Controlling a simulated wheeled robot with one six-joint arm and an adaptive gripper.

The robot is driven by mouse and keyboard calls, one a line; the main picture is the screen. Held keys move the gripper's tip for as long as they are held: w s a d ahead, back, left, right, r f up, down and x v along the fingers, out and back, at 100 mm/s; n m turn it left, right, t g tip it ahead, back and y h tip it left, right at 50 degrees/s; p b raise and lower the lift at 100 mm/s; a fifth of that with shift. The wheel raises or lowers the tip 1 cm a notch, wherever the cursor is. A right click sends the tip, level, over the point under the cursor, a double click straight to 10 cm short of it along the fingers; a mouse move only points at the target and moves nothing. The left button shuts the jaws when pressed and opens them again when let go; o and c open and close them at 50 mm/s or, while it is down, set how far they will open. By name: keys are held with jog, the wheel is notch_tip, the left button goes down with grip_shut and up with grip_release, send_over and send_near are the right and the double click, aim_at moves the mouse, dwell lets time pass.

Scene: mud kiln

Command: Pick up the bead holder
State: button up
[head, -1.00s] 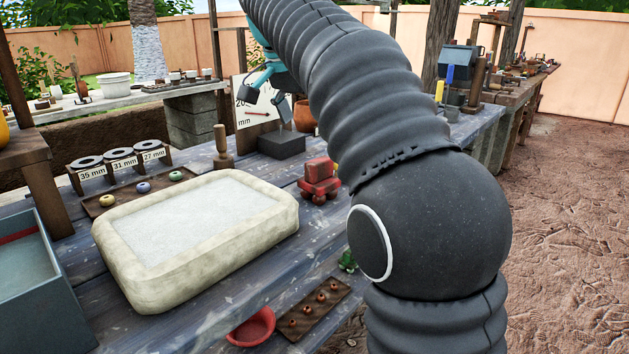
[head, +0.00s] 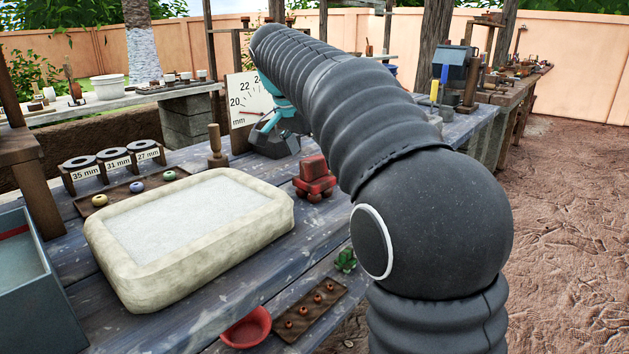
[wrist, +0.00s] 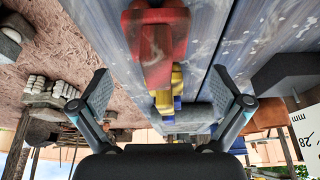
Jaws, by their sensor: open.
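A red blocky piece with rounded feet (head: 315,178), the likeliest bead holder, stands on the blue-grey plank table right of the pale basin. No label confirms what it is. In the wrist view, the red piece (wrist: 162,48) shows between the spread fingers, beyond their tips and apart from them. My gripper (wrist: 162,88) is open and empty. In the head view, my gripper (head: 277,135) is partly hidden by my arm and overlaps the dark grey block at the gauge board's foot. I cannot tell whether it touches that block.
The pale basin (head: 185,235) fills the table's middle. Behind it are a wooden-handled tool (head: 216,150), a bead tray (head: 125,192) and the gauge board (head: 243,98). A red bowl (head: 247,328) and a tray of small beads (head: 310,310) lie in front.

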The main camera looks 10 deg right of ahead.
aim_at(317, 171)
jog(key=x, duration=0.4)
jog(key=shift+s+f, duration=0.15)
jog(key=shift+s, duration=0.05)
jog(key=c, duration=1.4)
jog(key=shift+r, duration=0.55)
jog(key=r, duration=0.3)
jog(key=shift+s+d+r, duration=0.2)
jog(key=shift+d+r, duration=0.1)
jog(key=shift+r, duration=0.05)
jog(key=s+d+r, duration=0.4)
jog(key=d, duration=0.1)
jog(key=s+d+r, duration=0.2)
jog(key=s+d, duration=0.1)
jog(key=shift+s+d+r, duration=0.1)
jog(key=shift+r, duration=0.05)
